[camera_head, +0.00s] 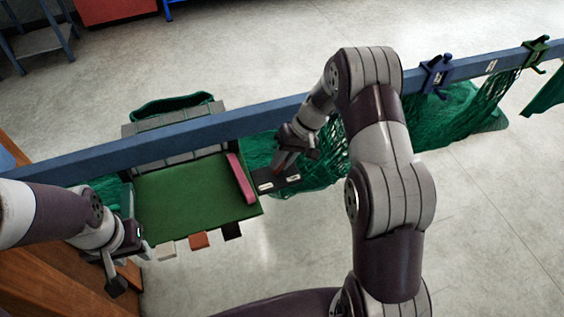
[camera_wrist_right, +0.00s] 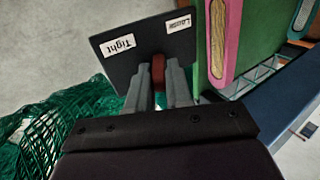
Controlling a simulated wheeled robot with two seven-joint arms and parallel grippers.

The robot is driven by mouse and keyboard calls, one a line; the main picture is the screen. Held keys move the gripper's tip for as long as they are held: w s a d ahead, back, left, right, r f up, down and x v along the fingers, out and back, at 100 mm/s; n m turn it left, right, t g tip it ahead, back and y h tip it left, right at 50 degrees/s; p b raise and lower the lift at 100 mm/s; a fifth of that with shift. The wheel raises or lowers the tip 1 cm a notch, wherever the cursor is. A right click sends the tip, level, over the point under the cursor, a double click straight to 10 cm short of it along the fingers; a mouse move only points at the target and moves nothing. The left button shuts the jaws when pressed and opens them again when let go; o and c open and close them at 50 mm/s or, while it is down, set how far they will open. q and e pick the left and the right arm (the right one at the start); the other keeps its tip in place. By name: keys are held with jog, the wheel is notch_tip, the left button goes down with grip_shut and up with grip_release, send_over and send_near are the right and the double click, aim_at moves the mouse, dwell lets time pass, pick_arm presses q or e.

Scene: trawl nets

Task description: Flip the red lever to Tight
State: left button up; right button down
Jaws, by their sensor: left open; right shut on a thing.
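The dark lever plate (camera_head: 275,184) sits at the right end of the green board, below the blue rail. In the right wrist view the plate (camera_wrist_right: 133,72) carries two white labels, "Tight" (camera_wrist_right: 119,45) and one that seems to read "Loose" (camera_wrist_right: 178,23). My right gripper (camera_wrist_right: 159,80) is shut on the red lever (camera_wrist_right: 158,68), which shows between its fingers just in front of the plate. Which label the lever leans to is unclear. In the head view the right gripper (camera_head: 282,162) is over the plate. My left gripper (camera_head: 122,272) is open and empty at the lower left.
The long blue rail (camera_head: 215,127) crosses the scene, with a blue clamp (camera_head: 435,74) and a green clamp (camera_head: 536,50) on it. Green nets (camera_head: 465,108) hang below. A green board (camera_head: 185,200) with a pink piece (camera_head: 241,178) lies beside the plate. The floor in front is clear.

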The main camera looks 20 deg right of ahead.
jog(key=shift+s+f, duration=0.1)
jog(key=shift+f, duration=0.05)
jog(key=c, duration=1.4)
grip_release()
jog(key=shift+b+v, duration=0.65)
jog(key=shift+v, duration=0.6)
jog(key=p+v, duration=1)
jog(key=p, duration=0.1)
jog(key=shift+p, duration=0.35)
